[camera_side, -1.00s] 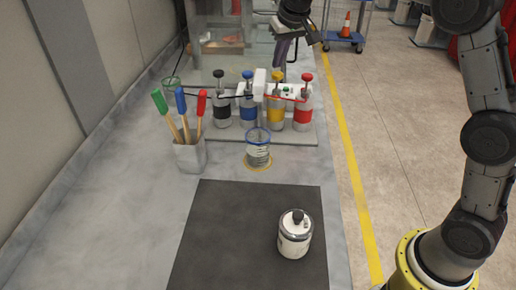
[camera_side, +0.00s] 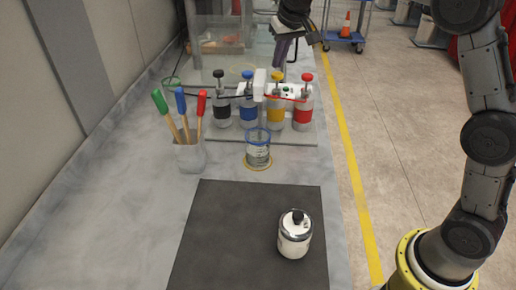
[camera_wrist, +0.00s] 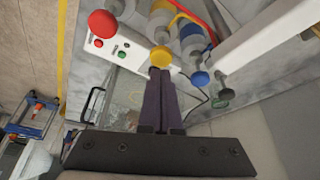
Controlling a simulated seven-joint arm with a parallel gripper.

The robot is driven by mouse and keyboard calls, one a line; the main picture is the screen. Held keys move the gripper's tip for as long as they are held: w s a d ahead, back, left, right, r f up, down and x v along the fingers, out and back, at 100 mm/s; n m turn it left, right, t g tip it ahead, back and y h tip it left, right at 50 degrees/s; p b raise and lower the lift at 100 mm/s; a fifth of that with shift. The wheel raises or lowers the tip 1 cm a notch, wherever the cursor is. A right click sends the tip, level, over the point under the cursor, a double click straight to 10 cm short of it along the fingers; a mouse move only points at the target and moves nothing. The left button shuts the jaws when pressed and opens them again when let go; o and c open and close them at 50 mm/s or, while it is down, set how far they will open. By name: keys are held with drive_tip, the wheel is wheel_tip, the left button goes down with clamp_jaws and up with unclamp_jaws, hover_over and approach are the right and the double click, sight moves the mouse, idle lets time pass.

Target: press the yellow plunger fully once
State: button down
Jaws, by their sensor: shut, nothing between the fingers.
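The yellow plunger (camera_side: 277,76) tops the bottle with the yellow band (camera_side: 275,112) in a row of pump bottles. Its round yellow cap also shows in the wrist view (camera_wrist: 161,54), just past my fingertips. My gripper (camera_side: 281,68) is shut and empty, with dark purple fingers pointing down close behind the yellow plunger. In the wrist view my gripper's tips (camera_wrist: 160,70) overlap the cap's near edge; I cannot tell whether they touch it. The yellow cap still stands up above its bottle.
Blue (camera_side: 247,75), red (camera_side: 307,77) and black (camera_side: 218,74) plungers stand close by, with a white box (camera_side: 288,90) and tubes among them. A clear cup (camera_side: 258,150) stands in front.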

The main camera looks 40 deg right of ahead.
sight(278, 74)
drive_tip(key=shift+f, duration=0.15)
drive_tip(key=shift+f, duration=1.85)
drive_tip(key=shift+r, duration=1.95)
drive_tip(key=shift+r, duration=0.15)
drive_tip(key=shift+r, duration=2.85)
